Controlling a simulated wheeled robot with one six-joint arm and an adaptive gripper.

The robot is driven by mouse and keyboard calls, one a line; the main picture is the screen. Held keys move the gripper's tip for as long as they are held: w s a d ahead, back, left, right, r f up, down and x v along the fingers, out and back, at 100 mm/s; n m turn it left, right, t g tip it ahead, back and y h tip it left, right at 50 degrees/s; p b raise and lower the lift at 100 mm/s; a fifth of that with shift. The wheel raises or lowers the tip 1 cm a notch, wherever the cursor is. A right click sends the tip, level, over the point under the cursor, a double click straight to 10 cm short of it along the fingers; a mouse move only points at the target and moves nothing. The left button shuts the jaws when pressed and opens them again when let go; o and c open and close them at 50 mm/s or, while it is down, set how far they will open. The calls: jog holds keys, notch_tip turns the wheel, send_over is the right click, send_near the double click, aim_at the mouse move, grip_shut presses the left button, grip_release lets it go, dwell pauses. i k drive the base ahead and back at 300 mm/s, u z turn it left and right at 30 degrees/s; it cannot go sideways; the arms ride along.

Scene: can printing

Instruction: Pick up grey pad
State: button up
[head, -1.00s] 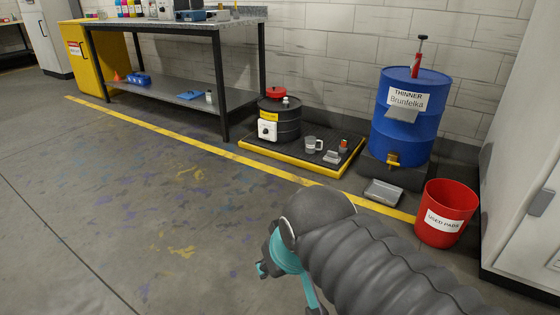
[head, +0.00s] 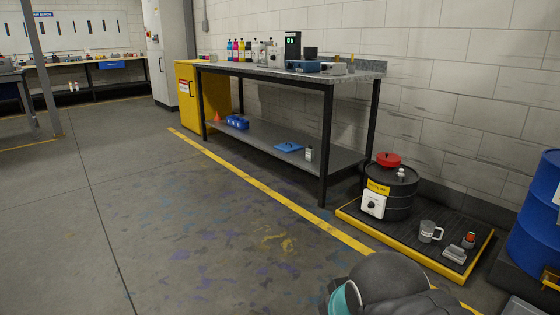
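A small grey block-like item (head: 455,253) lies on the black tray (head: 352,211) with yellow edges, at the right of the head view. It may be the grey pad, but it is too small to be sure. It sits just right of a grey mug (head: 429,232) and beside a small item with a red-orange top (head: 468,241). Only part of my dark arm with a teal band shows at the bottom edge, in front of the tray. My gripper's fingers are not visible.
A black drum (head: 402,200) with a red lid stands on the tray. A blue barrel (head: 537,235) is cut off at the right edge. A workbench (head: 262,72) with bottles and devices stands along the wall, beside a yellow cabinet (head: 187,100). The floor at left is clear.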

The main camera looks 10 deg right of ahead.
aim_at(454, 253)
jog(key=z, duration=0.2)
jog(key=i, duration=1.85)
jog(key=z, duration=1.15)
jog(key=i, duration=0.95)
jog(key=z, duration=1.45)
jog(key=i, duration=0.5)
jog(key=z, duration=0.35)
